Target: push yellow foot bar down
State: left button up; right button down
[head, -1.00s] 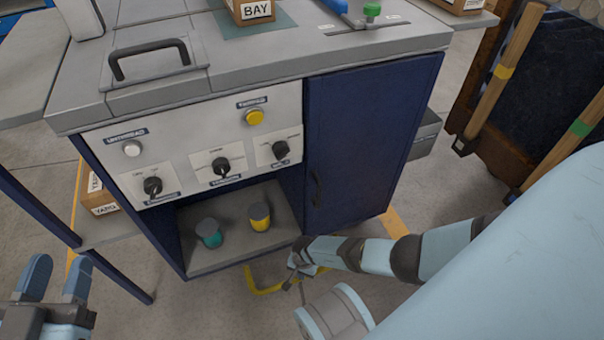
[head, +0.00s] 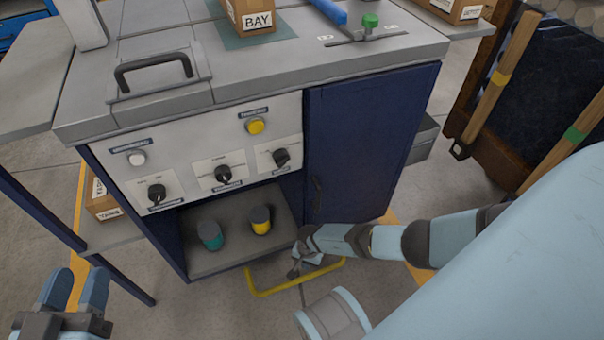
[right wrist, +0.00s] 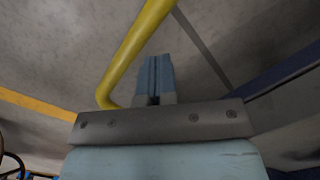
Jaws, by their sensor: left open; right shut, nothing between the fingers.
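The yellow foot bar (head: 290,284) is a bent tube low at the front of the blue cabinet, just above the floor. In the right wrist view the bar (right wrist: 138,48) runs diagonally just left of my fingers. My right gripper (head: 293,273) is shut and empty, between the bar and the cabinet's lower edge in the head view. Its closed fingers (right wrist: 155,62) show beside the bar in the wrist view; I cannot tell whether they touch it. My left gripper (head: 75,285) is open and empty at lower left, away from the bar.
The blue cabinet (head: 370,140) has a grey panel with knobs, a white button and a yellow button (head: 256,126). A teal cup-like item (head: 210,236) and a yellow one (head: 261,221) stand in its open shelf. Floor in front is free.

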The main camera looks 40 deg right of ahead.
pick_arm(q)
jog(key=shift+s+d+f+n+g+p, duration=0.1)
jog(key=shift+s+d+n+g+p, duration=0.35)
jog(key=shift+s+n+p, duration=0.3)
pick_arm(e)
notch_tip(320, 180, up, 4)
jog(key=shift+w+d, duration=0.1)
pick_arm(q)
jog(key=shift+w, duration=0.15)
